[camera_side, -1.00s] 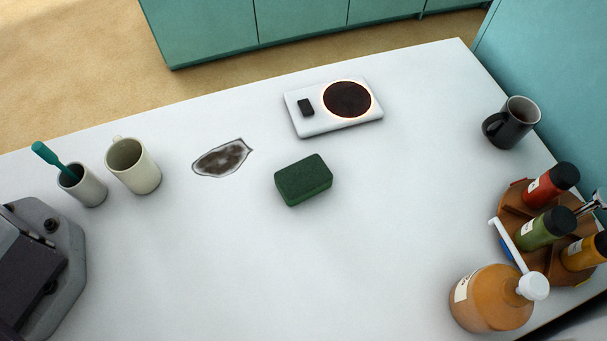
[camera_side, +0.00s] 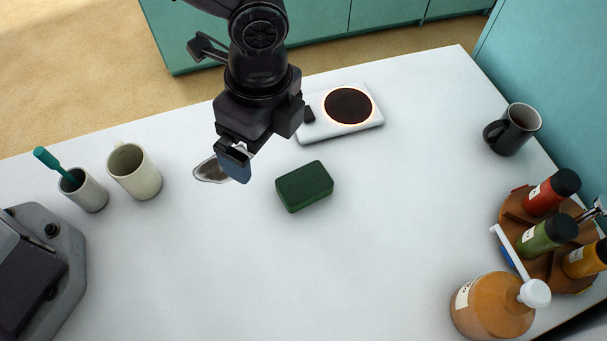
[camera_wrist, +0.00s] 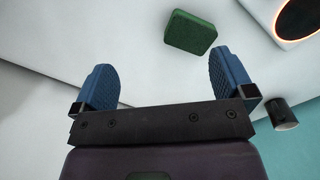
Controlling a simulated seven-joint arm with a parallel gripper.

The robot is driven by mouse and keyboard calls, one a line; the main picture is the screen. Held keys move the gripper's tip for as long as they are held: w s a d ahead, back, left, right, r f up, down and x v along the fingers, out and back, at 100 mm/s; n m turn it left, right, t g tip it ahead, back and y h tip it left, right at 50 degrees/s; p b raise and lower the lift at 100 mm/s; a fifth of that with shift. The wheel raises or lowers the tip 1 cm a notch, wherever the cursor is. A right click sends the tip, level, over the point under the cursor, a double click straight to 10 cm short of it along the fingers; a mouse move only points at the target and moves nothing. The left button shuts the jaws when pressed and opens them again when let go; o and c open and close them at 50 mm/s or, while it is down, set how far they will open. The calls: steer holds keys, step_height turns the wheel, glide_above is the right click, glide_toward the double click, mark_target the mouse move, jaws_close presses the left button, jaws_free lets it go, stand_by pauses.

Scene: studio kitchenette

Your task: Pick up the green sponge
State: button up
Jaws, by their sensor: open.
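The green sponge (camera_side: 304,186) is a dark green block lying flat near the middle of the white counter in the side view. It also shows in the wrist view (camera_wrist: 190,32), beyond the fingertips and right of centre. My gripper (camera_side: 236,165) hangs above the counter, to the left of the sponge and apart from it. In the wrist view my gripper (camera_wrist: 168,84) has its two blue ribbed fingers spread wide with nothing between them.
A hot plate (camera_side: 368,119) with a glowing ring is behind the sponge. A cream mug (camera_side: 140,178) and a cup with a teal brush (camera_side: 90,196) stand left. A black mug (camera_side: 508,138), a bottle rack (camera_side: 512,206) and an orange pump bottle (camera_side: 490,310) stand right. The front middle is clear.

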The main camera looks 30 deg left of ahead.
step_height(320, 180, down, 2)
steer(key=d+m, duration=0.2)
steer(key=d, duration=0.1)
steer(key=m, duration=0.4)
glide_above(304, 182)
steer(key=shift+t+h, duration=0.3)
steer(key=shift+t, duration=0.1)
steer(key=f, duration=0.6)
steer(key=shift+s+d, duration=0.1)
steer(key=shift+s, duration=0.1)
steer(key=shift+w+f, duration=0.2)
steer(key=shift+f, duration=2.8)
steer(key=shift+c, duration=0.5)
steer(key=c, duration=0.5)
